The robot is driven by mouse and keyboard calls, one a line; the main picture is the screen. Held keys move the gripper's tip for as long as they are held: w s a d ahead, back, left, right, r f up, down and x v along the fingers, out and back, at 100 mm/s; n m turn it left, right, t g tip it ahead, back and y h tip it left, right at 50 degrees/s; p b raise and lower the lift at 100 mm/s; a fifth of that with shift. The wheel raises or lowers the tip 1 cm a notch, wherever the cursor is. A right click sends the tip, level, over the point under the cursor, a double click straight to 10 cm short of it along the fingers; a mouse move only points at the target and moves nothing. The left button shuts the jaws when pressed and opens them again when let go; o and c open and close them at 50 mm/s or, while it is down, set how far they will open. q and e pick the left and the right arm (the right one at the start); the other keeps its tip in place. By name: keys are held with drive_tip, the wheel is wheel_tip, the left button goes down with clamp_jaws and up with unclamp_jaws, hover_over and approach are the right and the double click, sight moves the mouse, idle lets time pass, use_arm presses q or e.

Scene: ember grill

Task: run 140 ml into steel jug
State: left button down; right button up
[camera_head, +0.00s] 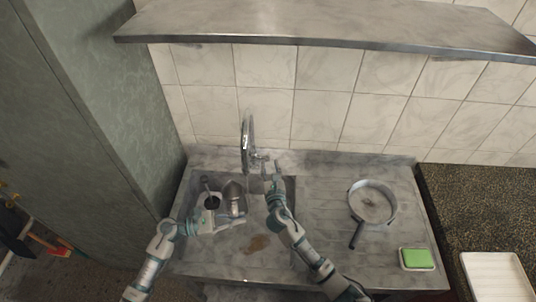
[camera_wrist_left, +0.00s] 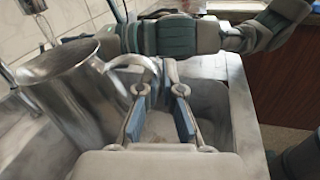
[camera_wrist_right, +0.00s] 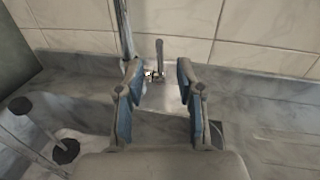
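The steel jug (camera_head: 233,197) stands in the sink (camera_head: 290,190), near the tap (camera_head: 246,145). In the left wrist view the jug (camera_wrist_left: 68,92) is at the left, its curved handle reaching toward my fingers. My left gripper (camera_head: 240,222) is beside the jug on its near side. Its blue-padded fingers (camera_wrist_left: 160,75) are apart, with the end of the handle close to the gap; contact is unclear. My right gripper (camera_head: 268,168) is by the tap. In the right wrist view its fingers (camera_wrist_right: 157,72) are apart, with the upright tap lever (camera_wrist_right: 160,55) beyond, between them. The water flow cannot be made out.
A pan (camera_head: 371,203) and a green sponge (camera_head: 417,258) are on the draining counter at the right. A steel shelf (camera_head: 320,22) hangs above, and a tall green panel (camera_head: 110,110) stands close on the left.

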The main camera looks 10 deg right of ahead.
sight(268, 155)
drive_tip(key=w, duration=0.6)
drive_tip(key=shift+w+a, duration=0.1)
drive_tip(key=shift+w, duration=0.15)
clamp_jaws()
